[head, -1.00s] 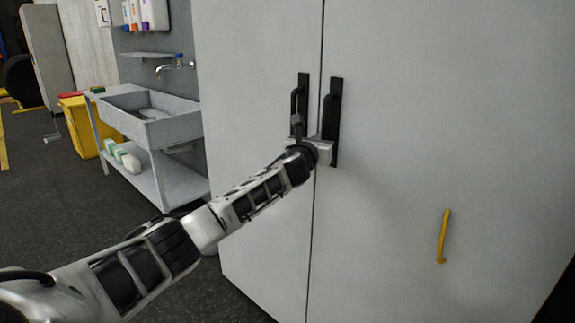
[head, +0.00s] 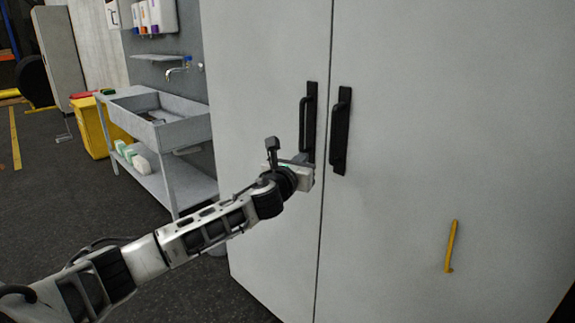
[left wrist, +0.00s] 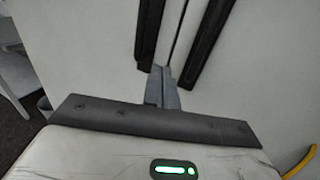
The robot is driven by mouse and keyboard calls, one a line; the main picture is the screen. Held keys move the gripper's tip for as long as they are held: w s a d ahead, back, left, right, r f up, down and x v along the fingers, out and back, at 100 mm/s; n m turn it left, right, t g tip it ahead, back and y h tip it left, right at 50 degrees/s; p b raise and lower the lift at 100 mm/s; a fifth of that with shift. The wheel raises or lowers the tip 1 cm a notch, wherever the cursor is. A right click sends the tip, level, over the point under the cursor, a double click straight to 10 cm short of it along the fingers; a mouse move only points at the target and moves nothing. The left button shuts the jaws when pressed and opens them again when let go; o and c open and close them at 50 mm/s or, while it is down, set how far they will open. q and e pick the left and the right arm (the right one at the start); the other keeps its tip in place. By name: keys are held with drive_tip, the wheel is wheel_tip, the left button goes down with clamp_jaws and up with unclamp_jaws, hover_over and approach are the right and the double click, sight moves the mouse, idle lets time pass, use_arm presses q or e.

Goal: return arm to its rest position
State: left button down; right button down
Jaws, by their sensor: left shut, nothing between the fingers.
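My left arm (head: 205,228) reaches in from the lower left of the head view. Its gripper (head: 303,163) is in front of the left door of a tall pale grey cabinet (head: 400,60), by the lower end of the left black handle (head: 310,120). In the left wrist view the fingers (left wrist: 162,88) are together, with nothing between them. The right black handle (head: 341,130) is just to the right, across the door seam. Whether the fingers touch the left handle or door is hard to tell. My right gripper is not in view.
A yellow handle (head: 451,246) is low on the right door. A grey sink (head: 165,128) with a lower shelf stands left of the cabinet, with a yellow bin (head: 92,135) beyond it. The dark floor (head: 50,215) at left is open.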

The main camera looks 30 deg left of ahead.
use_arm(q)
drive_tip(key=shift+s+a, duration=0.2)
drive_tip(key=shift+s, duration=0.8)
drive_tip(key=shift+s+a, duration=0.15)
drive_tip(key=shift+s, duration=0.8)
drive_tip(key=s+d+f+n+g+h, duration=0.25)
drive_tip(key=s+d+f+n, duration=0.45)
drive_tip(key=f, duration=0.4)
drive_tip(key=s+d+f+n+g+h, duration=0.25)
drive_tip(key=s+d+f+n, duration=0.3)
drive_tip(key=d+f, duration=0.4)
drive_tip(key=s+d+f+n+g, duration=0.1)
drive_tip(key=s+d+f+n, duration=0.1)
drive_tip(key=s+f+n, duration=0.3)
drive_tip(key=s+d+f+n+g+h, duration=0.1)
drive_tip(key=s+d+f+n, duration=0.2)
drive_tip(key=s+n, duration=1)
wheel_tip(320, 180, down, 3)
drive_tip(key=shift+s+d+f+n, duration=0.1)
drive_tip(key=shift+s+d+n, duration=0.25)
drive_tip(key=shift+s, duration=0.3)
